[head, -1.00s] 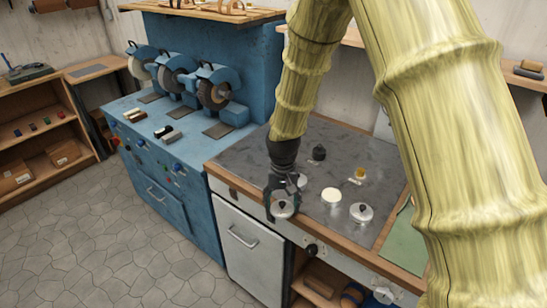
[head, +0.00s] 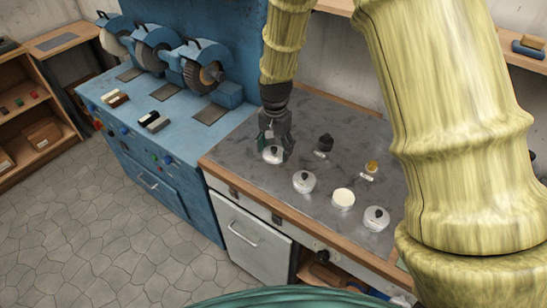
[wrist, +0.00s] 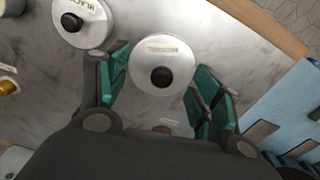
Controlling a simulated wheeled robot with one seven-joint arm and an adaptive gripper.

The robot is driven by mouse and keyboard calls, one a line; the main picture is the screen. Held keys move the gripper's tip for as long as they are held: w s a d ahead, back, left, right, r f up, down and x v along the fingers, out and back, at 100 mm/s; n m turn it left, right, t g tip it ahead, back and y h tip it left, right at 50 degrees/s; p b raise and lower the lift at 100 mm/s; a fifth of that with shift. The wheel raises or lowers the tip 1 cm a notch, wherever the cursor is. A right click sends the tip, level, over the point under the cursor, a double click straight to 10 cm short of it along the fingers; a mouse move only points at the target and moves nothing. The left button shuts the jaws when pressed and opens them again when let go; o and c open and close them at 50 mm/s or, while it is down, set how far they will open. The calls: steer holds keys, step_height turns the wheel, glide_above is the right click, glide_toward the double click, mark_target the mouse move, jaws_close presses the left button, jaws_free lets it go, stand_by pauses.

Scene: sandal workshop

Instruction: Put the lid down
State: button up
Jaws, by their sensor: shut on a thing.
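My gripper (head: 273,148) is shut on a round silver lid (head: 272,155) with a black knob, over the left part of the grey worktop. In the wrist view the green finger pads sit on either side of this lid (wrist: 161,55), with a small label beside the knob. I cannot tell whether the lid touches the worktop. An uncovered pot (head: 343,198) with pale contents stands to the right, between two silver pots with black-knobbed lids, a left one (head: 304,184) and a right one (head: 376,218).
A black item (head: 325,143) and a small yellow item (head: 371,166), each with a label, are behind the pots. The blue grinder bench (head: 165,105) adjoins the worktop (head: 245,150) on the left. The wooden front edge (head: 255,205) is clear.

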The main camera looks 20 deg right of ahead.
mark_target(274, 166)
steer(key=f, duration=0.1)
steer(key=w+f, duration=0.1)
steer(key=f, duration=0.1)
steer(key=shift+w, duration=0.25)
steer(key=shift+s+f+p, duration=0.25)
steer(key=shift+s+p, duration=0.1)
steer(key=shift+p, duration=0.1)
steer(key=f+p, duration=0.1)
steer(key=f, duration=0.2)
steer(key=shift+w+f, duration=0.15)
steer(key=shift+w, duration=0.05)
steer(key=shift+s, duration=0.2)
steer(key=shift+w+a+f, duration=0.1)
steer(key=shift+f, duration=0.05)
steer(key=o, duration=0.8)
steer(key=shift+o, duration=0.2)
steer(key=shift+r, duration=0.2)
steer(key=shift+r+b, duration=2.2)
steer(key=shift+r, duration=3.75)
